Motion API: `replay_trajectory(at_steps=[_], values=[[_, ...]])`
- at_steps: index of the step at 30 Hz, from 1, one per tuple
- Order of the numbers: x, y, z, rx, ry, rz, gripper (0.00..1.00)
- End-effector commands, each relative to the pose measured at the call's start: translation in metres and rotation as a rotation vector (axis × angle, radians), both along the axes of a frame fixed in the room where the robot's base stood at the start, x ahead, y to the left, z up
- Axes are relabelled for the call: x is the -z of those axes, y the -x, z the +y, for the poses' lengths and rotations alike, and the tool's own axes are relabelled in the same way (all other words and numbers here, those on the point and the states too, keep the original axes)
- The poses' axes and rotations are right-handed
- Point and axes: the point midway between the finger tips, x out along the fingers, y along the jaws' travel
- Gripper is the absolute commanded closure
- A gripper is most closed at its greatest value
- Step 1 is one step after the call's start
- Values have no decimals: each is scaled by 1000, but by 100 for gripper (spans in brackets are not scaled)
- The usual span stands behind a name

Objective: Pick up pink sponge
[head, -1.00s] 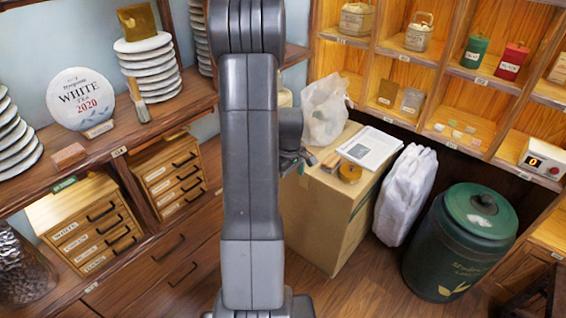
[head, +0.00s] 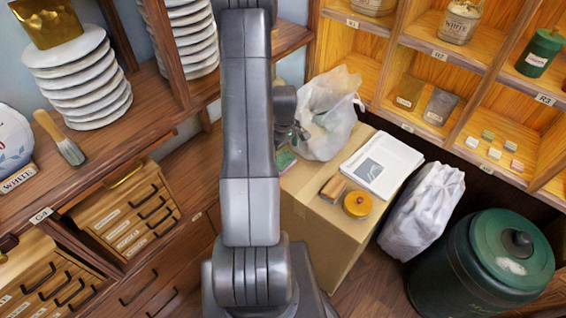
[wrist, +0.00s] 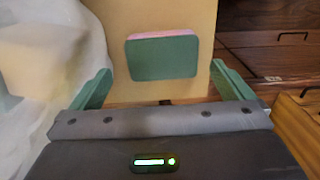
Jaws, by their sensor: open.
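The sponge (wrist: 162,57) shows in the wrist view with a large green face towards the camera and a thin pink layer along its top edge. It lies on a tan cardboard surface. In the head view a small part of the sponge (head: 285,160) shows beside my arm at the left of the box top. My gripper (wrist: 160,70) is open, with one green finger on each side of the sponge and a gap to it on both sides. I cannot tell the height between fingers and sponge. In the head view the gripper is mostly hidden by my arm.
The cardboard box (head: 335,225) also carries a crumpled plastic bag (head: 328,115), papers (head: 382,165), a wooden block (head: 333,188) and a round orange-brown object (head: 357,204). A white bag (head: 422,212) and green canister (head: 485,265) stand right. Shelves and drawers flank both sides.

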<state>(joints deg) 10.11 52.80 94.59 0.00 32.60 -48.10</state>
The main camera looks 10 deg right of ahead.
Motion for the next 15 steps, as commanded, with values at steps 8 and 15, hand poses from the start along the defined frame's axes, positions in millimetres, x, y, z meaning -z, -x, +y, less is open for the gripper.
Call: replay_trajectory(at_steps=[8,15], values=[[29,3,3,0,-1,3,0],[50,3,3,0,1,1,0]])
